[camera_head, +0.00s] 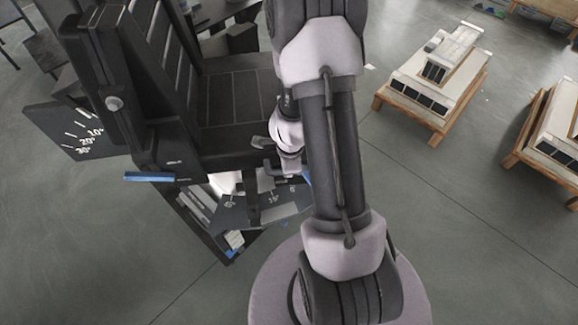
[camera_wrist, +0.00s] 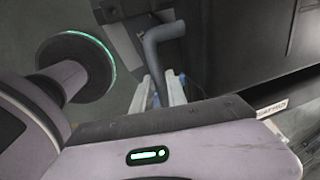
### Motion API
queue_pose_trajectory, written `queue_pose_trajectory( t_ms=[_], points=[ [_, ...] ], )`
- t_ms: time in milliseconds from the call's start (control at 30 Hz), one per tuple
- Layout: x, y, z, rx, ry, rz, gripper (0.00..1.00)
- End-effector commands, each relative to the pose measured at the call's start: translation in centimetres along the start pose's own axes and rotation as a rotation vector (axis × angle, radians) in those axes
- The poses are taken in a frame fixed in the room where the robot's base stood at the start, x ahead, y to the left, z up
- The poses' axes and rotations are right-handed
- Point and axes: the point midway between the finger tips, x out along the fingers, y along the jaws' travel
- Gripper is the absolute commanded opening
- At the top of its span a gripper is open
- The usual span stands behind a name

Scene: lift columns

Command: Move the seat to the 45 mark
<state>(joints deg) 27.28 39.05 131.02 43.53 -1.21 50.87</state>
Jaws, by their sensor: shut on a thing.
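The black seat (camera_head: 238,100) shows in the head view, left of my arm, with its backrest on the left. Below the seat is a dark scale plate (camera_head: 262,212) with white marks; one at its left end looks like 45 and one at its right looks like 0. My gripper (camera_head: 292,168) is at the seat's front right edge, mostly hidden by my wrist and arm. In the wrist view my pale fingers (camera_wrist: 165,92) are shut on a grey bent lever (camera_wrist: 152,45) beside a dark panel. The lever's far end and the scale's pointer are not clear.
Another angle plate (camera_head: 80,132) marked 10, 20 and 30 sticks out left of the backrest. A blue-ended bar (camera_head: 150,177) is at the seat's lower left. A loaded wooden pallet (camera_head: 435,85) and another (camera_head: 555,135) stand at right. Floor between is clear.

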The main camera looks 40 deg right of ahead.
Motion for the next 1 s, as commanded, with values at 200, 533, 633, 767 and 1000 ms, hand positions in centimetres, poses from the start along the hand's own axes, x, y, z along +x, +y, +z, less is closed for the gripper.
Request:
queue_pose_trajectory(
  t_ms=[200, 533, 633, 767, 1000],
  points=[
    [0.0, 0.1, 0.0, 0.000, -0.001, 0.003, 0.40],
    [-0.9, -0.1, 0.0, 0.000, 0.000, 0.000, 0.40],
    [-3.3, -0.2, 0.0, 0.000, 0.000, 0.000, 0.40],
    [-8.0, -0.3, 0.0, -0.001, -0.001, 0.000, 0.40],
    [-15.2, -0.2, 0.0, 0.000, -0.001, 0.001, 0.40]
  ],
)
